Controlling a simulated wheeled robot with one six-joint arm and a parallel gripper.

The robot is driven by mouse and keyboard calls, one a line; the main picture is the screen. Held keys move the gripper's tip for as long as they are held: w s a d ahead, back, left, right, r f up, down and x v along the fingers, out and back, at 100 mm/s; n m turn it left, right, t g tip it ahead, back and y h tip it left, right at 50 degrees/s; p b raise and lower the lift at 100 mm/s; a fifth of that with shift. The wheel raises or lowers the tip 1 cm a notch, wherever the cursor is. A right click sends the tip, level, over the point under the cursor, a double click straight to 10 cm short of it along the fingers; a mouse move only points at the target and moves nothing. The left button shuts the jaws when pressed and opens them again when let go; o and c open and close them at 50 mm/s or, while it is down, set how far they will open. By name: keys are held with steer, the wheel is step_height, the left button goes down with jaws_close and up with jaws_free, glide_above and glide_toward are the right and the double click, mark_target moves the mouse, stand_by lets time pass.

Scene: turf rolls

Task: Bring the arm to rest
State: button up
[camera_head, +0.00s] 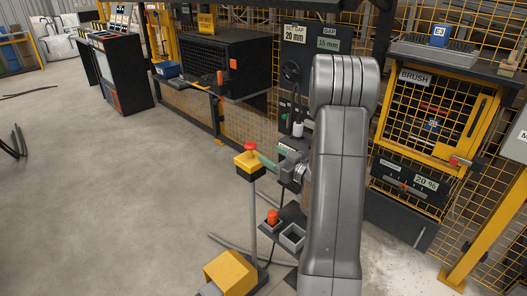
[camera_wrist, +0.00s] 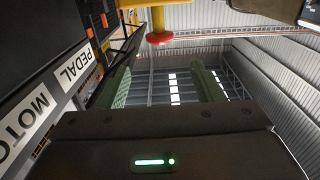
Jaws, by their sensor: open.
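My arm (camera_head: 338,185) stands upright and bent in the head view, in front of the machine. My gripper (camera_head: 267,162) reaches left from behind it, with a green finger close to a yellow box with a red mushroom button (camera_head: 250,146) on a post. I cannot tell from this view whether they touch. In the wrist view, the two green fingers of my gripper (camera_wrist: 164,82) are apart with nothing between them. The red button (camera_wrist: 160,39) shows upside down above that gap, apart from the fingers. Part of the gripper is hidden by my arm in the head view.
A yellow mesh guard door labelled BRUSH (camera_head: 433,110) stands at right, a dark gap panel (camera_head: 300,65) behind my arm. Small trays, one with a red item (camera_head: 272,217), and a yellow pedal cover (camera_head: 230,272) stand below. The floor (camera_head: 120,200) at left is mostly clear.

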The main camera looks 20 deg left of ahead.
mark_target(247, 145)
steer(key=shift+s+d, duration=0.2)
steer(key=shift+d, duration=0.2)
steer(key=shift+a, duration=0.1)
steer(key=x, duration=1.3)
steer(key=shift+w+a+p, duration=0.15)
steer(key=shift+a+p, duration=0.15)
steer(key=shift+f, duration=0.7)
